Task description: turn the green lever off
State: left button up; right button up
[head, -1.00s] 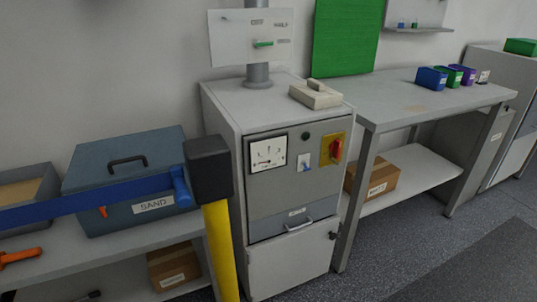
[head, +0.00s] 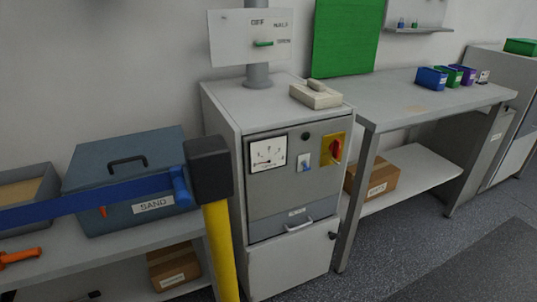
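The green lever (head: 263,43) is on a white panel (head: 231,39) fixed to a grey post above the cabinet. The lever lies about horizontal. Small labels stand around it: one above seems to read OFF, one at upper right seems to read HALF, and one is level with the lever at right. The print is too blurred to be sure. Neither of my grippers shows in the head view.
A grey cabinet (head: 292,187) with a dial (head: 268,154) and a red-yellow rotary switch (head: 333,149) stands below the panel. In front at left, a yellow post (head: 221,250) with a blue belt (head: 90,198) crosses the view. A workbench (head: 385,97) stands right.

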aim_at(257, 44)
jog(key=z, duration=1.65)
jog(key=i, duration=1.7)
jog(key=u, duration=1.15)
